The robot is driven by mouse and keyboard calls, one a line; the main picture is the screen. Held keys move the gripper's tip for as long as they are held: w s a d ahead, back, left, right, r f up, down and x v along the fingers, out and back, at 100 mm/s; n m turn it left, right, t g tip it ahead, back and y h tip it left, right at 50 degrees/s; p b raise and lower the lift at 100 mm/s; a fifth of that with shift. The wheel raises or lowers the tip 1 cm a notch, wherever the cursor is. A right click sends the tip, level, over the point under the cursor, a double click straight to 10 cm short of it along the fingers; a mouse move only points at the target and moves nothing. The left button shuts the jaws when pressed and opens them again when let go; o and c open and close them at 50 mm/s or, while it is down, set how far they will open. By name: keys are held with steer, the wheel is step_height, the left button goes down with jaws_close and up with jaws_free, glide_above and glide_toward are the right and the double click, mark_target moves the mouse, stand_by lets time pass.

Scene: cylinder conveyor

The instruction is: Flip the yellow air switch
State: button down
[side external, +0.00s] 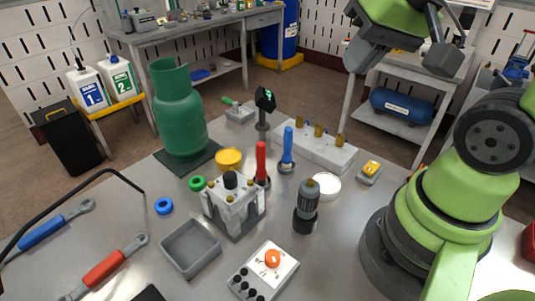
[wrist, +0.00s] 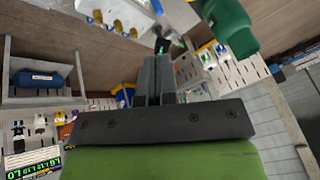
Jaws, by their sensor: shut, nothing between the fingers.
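The yellow air switch (side external: 370,168) is a small grey box with a yellow rocker on top. It sits on the metal table, right of the white round dish and left of my arm's base. Which way the rocker is tipped is too small to tell. My gripper (wrist: 154,62) is shut and empty in the wrist view, its two dark fingers together. In the side view my green and dark grey wrist parts hang at the top right, high above the table and apart from the switch; the fingertips are not clear there. I cannot make out the switch in the wrist view.
A white block with brass fittings (side external: 315,146) stands behind the switch. A white round dish (side external: 326,186), a grey motor-like cylinder (side external: 307,207), blue-handled (side external: 288,150) and red-handled (side external: 262,165) tools stand to its left. A green gas cylinder (side external: 178,115) stands farther left.

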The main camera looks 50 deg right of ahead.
steer(key=s+a+r+n+t+y, duration=0.1)
steer(key=s+a+r+n+y, duration=0.1)
steer(key=s+a+r, duration=0.1)
steer(key=shift+s+a+r+t, duration=0.3)
steer(key=shift+s+a+t, duration=0.1)
steer(key=shift+a, duration=0.45)
steer(key=n+g+h, duration=0.2)
steer(key=n+g, duration=0.2)
steer(key=g, duration=0.3)
glide_above(368, 167)
step_height(368, 167, down, 14)
step_height(368, 167, down, 14)
steer(key=shift+f, duration=0.1)
